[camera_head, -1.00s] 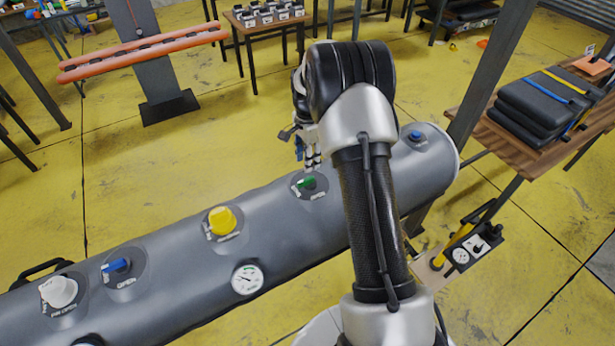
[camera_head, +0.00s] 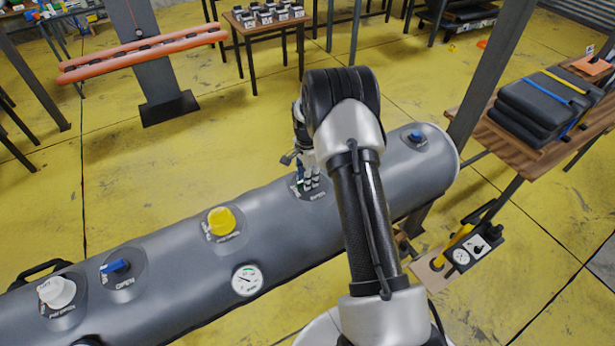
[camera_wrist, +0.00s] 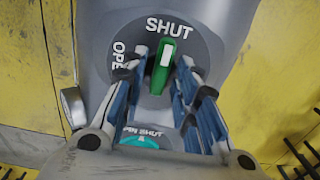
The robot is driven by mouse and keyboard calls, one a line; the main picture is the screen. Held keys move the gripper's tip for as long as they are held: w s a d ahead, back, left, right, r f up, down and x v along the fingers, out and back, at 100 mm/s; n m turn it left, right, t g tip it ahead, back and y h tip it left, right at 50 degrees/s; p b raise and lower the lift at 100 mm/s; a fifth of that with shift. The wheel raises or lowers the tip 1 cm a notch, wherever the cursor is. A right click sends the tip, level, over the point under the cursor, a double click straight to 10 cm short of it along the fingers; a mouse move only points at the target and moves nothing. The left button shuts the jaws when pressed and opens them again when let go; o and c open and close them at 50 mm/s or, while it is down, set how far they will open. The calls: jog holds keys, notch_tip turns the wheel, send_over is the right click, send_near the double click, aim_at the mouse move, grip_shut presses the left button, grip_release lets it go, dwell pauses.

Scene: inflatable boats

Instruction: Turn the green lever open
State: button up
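The green lever (camera_wrist: 162,66) sits on a dark round plate (camera_wrist: 112,30) marked SHUT and OPEN on the grey tube. In the wrist view its white-marked end points up toward SHUT, and OPEN is at the left. My gripper (camera_wrist: 164,68) is open, with one finger on each side of the lever. Small gaps seem to show between lever and fingers; contact is not clear. In the head view my gripper (camera_head: 308,184) is down at the plate and mostly hides the lever.
The grey tube (camera_head: 280,225) also carries a yellow knob (camera_head: 221,221), blue levers (camera_head: 116,267), a white knob (camera_head: 57,291) and a gauge (camera_head: 247,280). A wooden table (camera_head: 500,150) with black pads stands at the right. A teal piece (camera_wrist: 140,142) shows below my fingers.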

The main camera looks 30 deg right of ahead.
grip_shut()
dwell(0.4)
jog(key=n+b, duration=0.1)
jog(key=n, duration=0.2)
jog(key=shift+s, duration=0.1)
jog(key=n+b, duration=0.1)
jog(key=n, duration=0.3)
jog(key=shift+s+d+n, duration=0.1)
jog(key=shift+s+n, duration=0.05)
jog(key=shift+n, duration=0.15)
jog(key=n+b, duration=0.1)
jog(key=n, duration=0.4)
jog(key=shift+s+d, duration=0.1)
jog(key=shift+d, duration=0.05)
jog(key=n+b, duration=0.1)
jog(key=n, duration=0.4)
jog(key=shift+d, duration=0.15)
jog(key=shift+n, duration=0.3)
jog(key=shift+o, duration=1.1)
grip_release()
